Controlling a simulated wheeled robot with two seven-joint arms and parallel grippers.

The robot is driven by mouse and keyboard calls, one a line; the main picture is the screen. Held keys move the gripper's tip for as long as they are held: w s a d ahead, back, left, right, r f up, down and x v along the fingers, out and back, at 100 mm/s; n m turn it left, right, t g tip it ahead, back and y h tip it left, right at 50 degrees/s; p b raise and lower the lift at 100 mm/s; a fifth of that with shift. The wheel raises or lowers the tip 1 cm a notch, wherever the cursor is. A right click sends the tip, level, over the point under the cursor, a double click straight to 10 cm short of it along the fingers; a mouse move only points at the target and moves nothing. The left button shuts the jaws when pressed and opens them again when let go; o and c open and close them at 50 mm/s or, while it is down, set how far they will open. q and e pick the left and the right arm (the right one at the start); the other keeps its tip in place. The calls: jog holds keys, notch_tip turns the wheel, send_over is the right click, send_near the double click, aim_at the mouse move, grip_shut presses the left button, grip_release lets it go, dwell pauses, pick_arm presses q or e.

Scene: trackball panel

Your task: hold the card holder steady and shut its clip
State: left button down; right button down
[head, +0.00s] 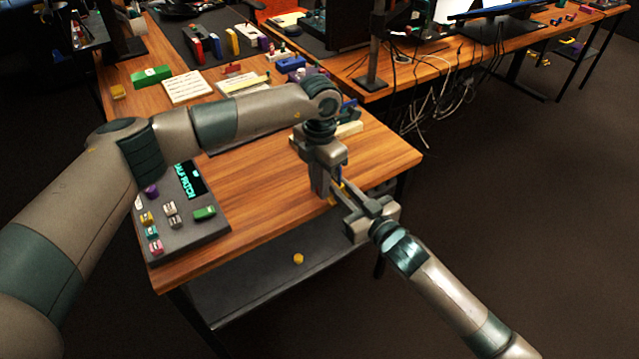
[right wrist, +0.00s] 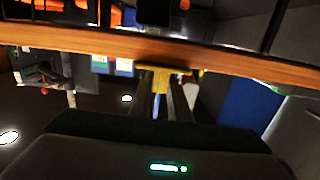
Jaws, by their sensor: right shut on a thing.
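In the head view my left gripper (head: 325,185) points down at the table's front right edge. Its fingertips are partly hidden, so I cannot see how far apart they are. My right gripper (head: 342,192) reaches in from the lower right to the same spot, close to the left one. It is shut on a small yellow part at the table edge, apparently the card holder (head: 331,201). In the right wrist view the yellow part (right wrist: 185,71) lies between the fingers (right wrist: 168,85), against the wooden edge. The clip's position is hidden by the grippers.
A dark control panel (head: 185,235) with coloured buttons and a lit display sits at the table's left front. A pale bar (head: 349,129) lies behind my left gripper. White keypads (head: 184,88) and coloured blocks stand farther back. Bare wood (head: 258,190) lies between panel and grippers.

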pick_arm(q)
jog(key=shift+w+d+n, duration=0.1)
jog(key=shift+d+n, duration=0.2)
jog(key=shift+n, duration=0.5)
jog(key=c, duration=1.7)
grip_release()
jog(key=shift+o, duration=0.2)
